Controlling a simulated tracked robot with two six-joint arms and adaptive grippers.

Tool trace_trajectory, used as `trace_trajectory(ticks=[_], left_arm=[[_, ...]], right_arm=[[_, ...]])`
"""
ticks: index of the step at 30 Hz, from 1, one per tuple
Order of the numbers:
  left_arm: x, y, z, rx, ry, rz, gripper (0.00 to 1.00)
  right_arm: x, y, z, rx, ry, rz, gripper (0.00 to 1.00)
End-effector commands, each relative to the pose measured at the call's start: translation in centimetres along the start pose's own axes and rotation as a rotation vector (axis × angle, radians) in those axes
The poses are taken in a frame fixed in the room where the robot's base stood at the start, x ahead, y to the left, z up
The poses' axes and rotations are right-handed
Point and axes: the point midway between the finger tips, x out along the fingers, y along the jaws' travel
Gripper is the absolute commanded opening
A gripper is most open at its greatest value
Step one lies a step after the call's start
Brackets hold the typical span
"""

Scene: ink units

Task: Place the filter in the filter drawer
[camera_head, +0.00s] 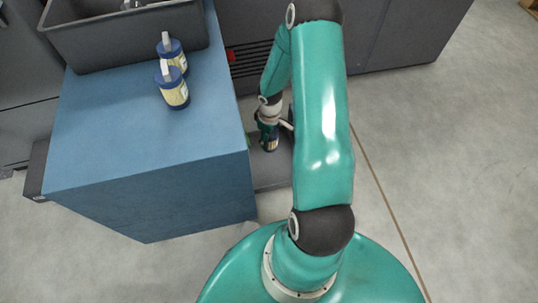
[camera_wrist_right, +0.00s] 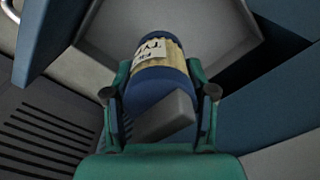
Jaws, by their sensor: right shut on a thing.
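My right gripper (camera_head: 269,132) is shut on a filter (camera_head: 270,144), low down beside the blue cabinet. In the right wrist view the filter (camera_wrist_right: 158,55) has a blue body, a cream label and a grey handle between the fingers of my right gripper (camera_wrist_right: 160,95). A grey open drawer (camera_head: 272,178) lies below the filter. The drawer also shows in the wrist view (camera_wrist_right: 225,38), behind the filter. I cannot tell whether the filter touches the drawer floor. My left gripper is not in view.
Two more filters (camera_head: 174,88) stand on the blue cabinet top (camera_head: 120,135), in front of a grey bin (camera_head: 125,38). A dark vented unit (camera_head: 250,62) stands behind the gripper. The floor (camera_head: 450,160) at the right is clear.

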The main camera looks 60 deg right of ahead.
Motion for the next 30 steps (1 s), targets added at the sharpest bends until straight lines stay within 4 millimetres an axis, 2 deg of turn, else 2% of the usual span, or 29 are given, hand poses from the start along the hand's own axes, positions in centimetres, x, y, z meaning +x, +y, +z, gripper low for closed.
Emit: trace_trajectory(ticks=[1,6,14,21,30], left_arm=[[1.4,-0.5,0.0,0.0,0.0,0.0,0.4],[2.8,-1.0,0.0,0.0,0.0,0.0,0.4],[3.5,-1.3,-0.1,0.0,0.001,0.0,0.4],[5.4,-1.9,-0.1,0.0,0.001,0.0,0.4],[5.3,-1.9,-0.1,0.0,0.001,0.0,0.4]], right_arm=[[2.1,0.0,0.0,0.0,-0.001,-0.001,0.18],[5.2,0.1,0.1,0.001,0.0,0.0,0.18],[6.7,0.1,0.0,0.003,0.001,0.001,0.18],[10.1,0.1,0.1,0.003,0.001,0.0,0.18],[10.2,0.1,0.1,0.003,0.001,0.001,0.18]])
